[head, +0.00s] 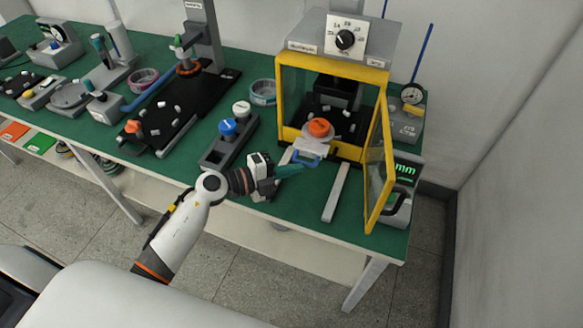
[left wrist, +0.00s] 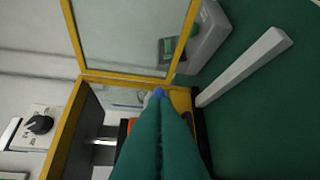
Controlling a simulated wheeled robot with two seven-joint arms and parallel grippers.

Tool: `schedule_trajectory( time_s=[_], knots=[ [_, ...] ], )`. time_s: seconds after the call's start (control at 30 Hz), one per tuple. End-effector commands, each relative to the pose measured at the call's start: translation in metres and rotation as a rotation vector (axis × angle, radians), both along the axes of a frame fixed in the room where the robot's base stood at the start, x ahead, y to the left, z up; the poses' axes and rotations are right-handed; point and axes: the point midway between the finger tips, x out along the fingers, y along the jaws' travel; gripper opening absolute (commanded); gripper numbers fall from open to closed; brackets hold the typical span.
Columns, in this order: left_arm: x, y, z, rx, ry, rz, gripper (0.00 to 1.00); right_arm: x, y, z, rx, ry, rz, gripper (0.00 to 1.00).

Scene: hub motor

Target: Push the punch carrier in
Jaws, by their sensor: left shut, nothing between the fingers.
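The punch carrier (head: 309,148) is a light plate with a blue handle at the front opening of the yellow-framed press (head: 281,95). A round orange-topped part (head: 320,127) sits on or just behind it. My left gripper (head: 301,168) is shut and empty, its teal fingers just in front of the blue handle. In the left wrist view the closed fingertips (left wrist: 158,100) overlap a small blue patch of the handle (left wrist: 158,92). I cannot tell whether they touch it. The fingers hide most of the carrier there. My right gripper is not in view.
The press's yellow-framed door (head: 380,165) stands open to the right. A pale rail (head: 336,192) juts forward over the green bench, left of the door. A grey block with blue and white knobs (head: 230,140) stands left of my gripper.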

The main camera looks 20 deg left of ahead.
Motion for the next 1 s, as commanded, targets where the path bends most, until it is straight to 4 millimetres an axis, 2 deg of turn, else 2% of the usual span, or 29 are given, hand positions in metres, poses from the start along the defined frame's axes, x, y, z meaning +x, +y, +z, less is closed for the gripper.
schedule_trajectory(
  time_s=[0.13, 0.23, 0.5, 0.6, 0.73, 1.0],
  knots=[
    [0.001, 0.0, 0.0, 0.0, 0.0, 0.0, 0.0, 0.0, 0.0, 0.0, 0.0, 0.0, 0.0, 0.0],
    [0.011, 0.0, 0.001, 0.0, -0.003, 0.0, 0.0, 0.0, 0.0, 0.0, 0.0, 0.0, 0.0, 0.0],
    [0.067, -0.002, 0.0, -0.001, -0.002, 0.0, 0.0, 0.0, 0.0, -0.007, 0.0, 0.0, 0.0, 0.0],
    [0.08, -0.002, -0.001, 0.0, -0.001, 0.001, 0.0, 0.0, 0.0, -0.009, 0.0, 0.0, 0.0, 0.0],
    [0.086, -0.003, 0.0, 0.0, 0.001, 0.001, 0.0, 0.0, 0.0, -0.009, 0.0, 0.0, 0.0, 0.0],
    [0.086, -0.003, 0.0, 0.0, 0.001, 0.001, 0.0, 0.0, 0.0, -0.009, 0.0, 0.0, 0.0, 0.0]
  ],
)
